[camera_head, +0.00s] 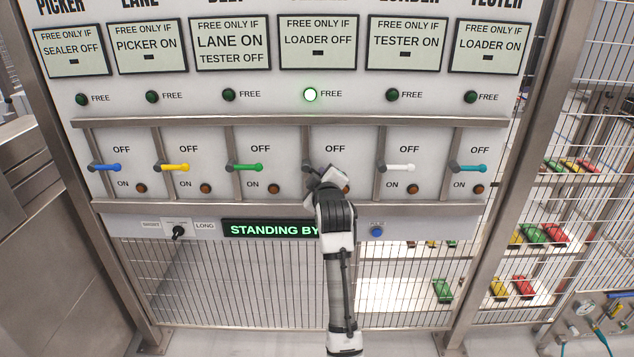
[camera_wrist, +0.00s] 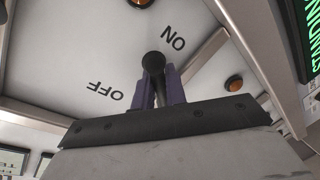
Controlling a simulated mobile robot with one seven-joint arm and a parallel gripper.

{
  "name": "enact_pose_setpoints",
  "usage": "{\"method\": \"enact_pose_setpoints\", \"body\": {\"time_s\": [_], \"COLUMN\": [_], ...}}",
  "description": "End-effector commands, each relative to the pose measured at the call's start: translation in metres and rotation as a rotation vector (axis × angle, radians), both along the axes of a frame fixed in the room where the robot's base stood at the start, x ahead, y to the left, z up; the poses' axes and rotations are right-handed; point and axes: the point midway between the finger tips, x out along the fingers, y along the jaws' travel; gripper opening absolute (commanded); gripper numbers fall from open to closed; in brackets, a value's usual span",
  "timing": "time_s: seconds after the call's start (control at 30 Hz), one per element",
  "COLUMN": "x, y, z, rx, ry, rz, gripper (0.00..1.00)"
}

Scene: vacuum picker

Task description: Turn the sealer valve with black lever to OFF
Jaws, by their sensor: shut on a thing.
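The black lever (camera_wrist: 154,63) shows in the wrist view as a dark rounded end between the purple fingers of my gripper (camera_wrist: 158,84). My gripper is shut on it. The OFF label (camera_wrist: 104,91) and the ON label (camera_wrist: 173,38) are on either side of the lever. In the head view my gripper (camera_head: 326,178) is at the fourth valve from the left, where it hides most of the lever. That valve's OFF label (camera_head: 335,148) is visible above; its ON label is hidden. The green FREE lamp (camera_head: 310,94) above this valve is lit.
Neighbouring levers are green (camera_head: 245,167) on the left and white (camera_head: 399,167) on the right, both lying sideways. Metal dividers (camera_head: 380,165) separate the valves, and a steel rail (camera_head: 170,207) runs below. A display (camera_head: 273,229) reads "STANDING BY".

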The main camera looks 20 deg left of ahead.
Motion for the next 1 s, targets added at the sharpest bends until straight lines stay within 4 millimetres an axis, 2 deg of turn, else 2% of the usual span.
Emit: {"method": "enact_pose_setpoints", "body": {"time_s": [0.5, 0.73, 1.0], "x": [0.003, 0.003, 0.003], "y": [-0.009, -0.01, -0.009], "z": [0.02, 0.025, 0.028], "rx": [-0.439, -0.563, -0.63], "ry": [-0.125, -0.16, -0.18], "rz": [-0.002, -0.001, 0.0], "gripper": [0.0, 0.0, 0.0]}}
